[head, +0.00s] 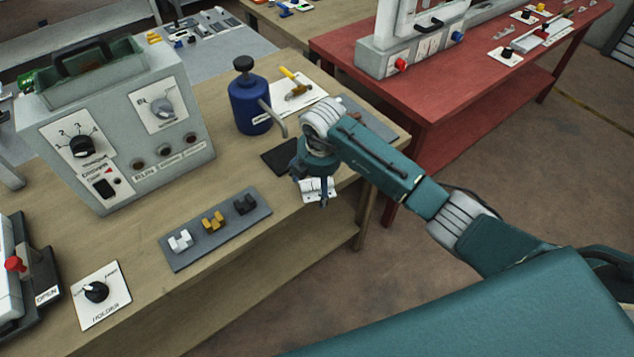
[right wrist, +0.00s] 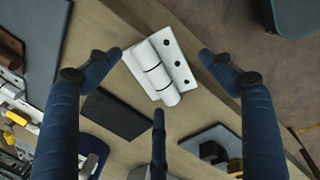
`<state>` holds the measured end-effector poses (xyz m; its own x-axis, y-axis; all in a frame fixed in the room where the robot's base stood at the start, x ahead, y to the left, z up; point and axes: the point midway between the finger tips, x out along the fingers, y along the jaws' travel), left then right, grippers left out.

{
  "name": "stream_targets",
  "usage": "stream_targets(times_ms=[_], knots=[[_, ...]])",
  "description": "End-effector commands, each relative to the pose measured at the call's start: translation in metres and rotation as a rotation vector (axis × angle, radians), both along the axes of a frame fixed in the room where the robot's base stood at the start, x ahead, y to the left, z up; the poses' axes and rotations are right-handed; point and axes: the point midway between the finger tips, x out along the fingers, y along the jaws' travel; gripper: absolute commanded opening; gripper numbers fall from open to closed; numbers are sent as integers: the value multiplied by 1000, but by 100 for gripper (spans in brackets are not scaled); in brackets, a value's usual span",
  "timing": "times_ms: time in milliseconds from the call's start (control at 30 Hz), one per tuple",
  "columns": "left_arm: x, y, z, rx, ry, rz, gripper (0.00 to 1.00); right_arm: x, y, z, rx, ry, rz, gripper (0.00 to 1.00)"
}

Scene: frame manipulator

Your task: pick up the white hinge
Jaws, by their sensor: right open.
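The white hinge (right wrist: 165,62) has two leaves, a ribbed barrel and dark holes in one leaf. In the right wrist view it shows at the top middle, over the table's edge strip, between the fingertips. In the head view the white hinge (head: 318,190) shows just under my right gripper (head: 315,172), partly covered by its fingers. The right gripper's blue fingers are spread apart, one on each side of the hinge and a third below it. I cannot tell whether any finger touches it. My left gripper is not in view.
A dark mat (head: 280,158) and a blue bottle (head: 250,103) are near the gripper. A grey tray (head: 222,238) with white, yellow and black clips lies to the left. A grey control box (head: 125,130) stands behind it. A red table (head: 450,95) is at right.

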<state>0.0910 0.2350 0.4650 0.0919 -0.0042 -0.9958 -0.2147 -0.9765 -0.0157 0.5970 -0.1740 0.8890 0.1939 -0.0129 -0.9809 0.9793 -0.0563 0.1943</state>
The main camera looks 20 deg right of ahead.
Motion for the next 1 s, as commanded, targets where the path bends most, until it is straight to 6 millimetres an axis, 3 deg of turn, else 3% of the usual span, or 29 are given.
stream_targets(times_ms=[300, 533, 567, 667, 700, 1000], knots=[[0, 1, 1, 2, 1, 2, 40, 1, 1, -7, 1, -1, 2, 79], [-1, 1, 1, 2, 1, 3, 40, 1, 0, -6, 1, 0, 1, 33], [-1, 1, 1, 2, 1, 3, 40, 1, 0, -6, 1, 0, 1, 31], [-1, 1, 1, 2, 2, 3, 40, 1, 0, -6, 1, 0, 1, 31], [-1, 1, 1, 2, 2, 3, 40, 1, 0, -6, 1, -1, 1, 27], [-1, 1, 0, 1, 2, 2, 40, 2, 0, -2, 2, -3, 1, 27]])
